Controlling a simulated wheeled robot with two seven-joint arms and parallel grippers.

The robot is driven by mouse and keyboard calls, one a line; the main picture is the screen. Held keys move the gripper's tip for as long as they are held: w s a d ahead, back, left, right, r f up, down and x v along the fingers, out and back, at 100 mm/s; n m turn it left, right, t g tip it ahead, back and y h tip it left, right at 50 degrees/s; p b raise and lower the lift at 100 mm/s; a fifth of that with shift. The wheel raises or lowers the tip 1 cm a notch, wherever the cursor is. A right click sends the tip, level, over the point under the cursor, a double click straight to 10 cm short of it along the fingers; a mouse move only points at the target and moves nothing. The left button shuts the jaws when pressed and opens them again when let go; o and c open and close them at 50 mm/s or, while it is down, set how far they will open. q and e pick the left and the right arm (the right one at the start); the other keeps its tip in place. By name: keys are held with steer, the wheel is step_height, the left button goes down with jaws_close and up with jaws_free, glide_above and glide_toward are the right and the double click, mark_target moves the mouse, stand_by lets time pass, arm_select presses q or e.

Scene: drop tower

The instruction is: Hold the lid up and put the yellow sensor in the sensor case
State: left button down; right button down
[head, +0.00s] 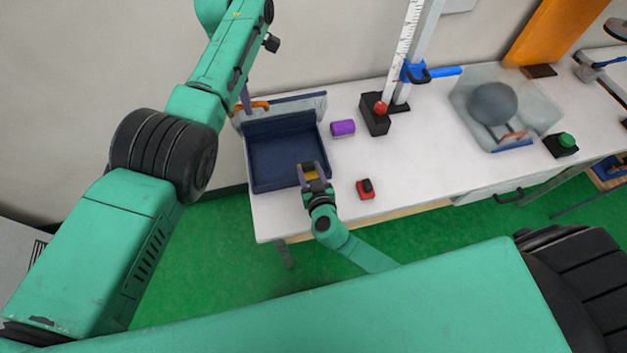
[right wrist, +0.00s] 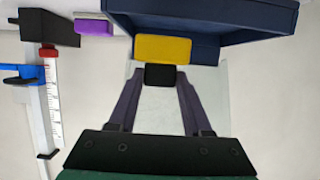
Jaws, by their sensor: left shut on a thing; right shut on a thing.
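The sensor case (head: 258,172) is an open box with a dark blue lining at the left of the table. Its lid (head: 300,99) stands raised along the back edge. My left gripper (head: 247,103) is shut on the orange handle (head: 262,104) of the lid, partly hidden by my arm. My right gripper (head: 314,178) is shut on the yellow sensor (head: 310,174) at the case's front right. In the right wrist view the sensor (right wrist: 163,48) has a black end between the fingertips and overlaps the dark blue case (right wrist: 225,18). I cannot tell whether it touches the case.
A purple block (head: 342,128) lies right of the case, and a red-and-black device (head: 366,188) lies near the front edge. The drop tower (head: 375,114) with its scale stands behind them. A clear bin with a grey ball (head: 492,103) and a green button (head: 566,141) are further right.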

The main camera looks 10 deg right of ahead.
mark_target(307, 162)
steer(key=x, duration=0.5)
steer(key=shift+w+r, duration=0.25)
step_height(307, 162, down, 3)
steer(key=shift+w+r, duration=0.1)
steer(key=shift+f, duration=0.45)
steer(key=shift+f, duration=0.5)
steer(key=shift+c, duration=1.3)
jaws_free()
steer(key=shift+f, duration=0.1)
steer(key=v, duration=1.2)
steer(key=shift+s, duration=0.2)
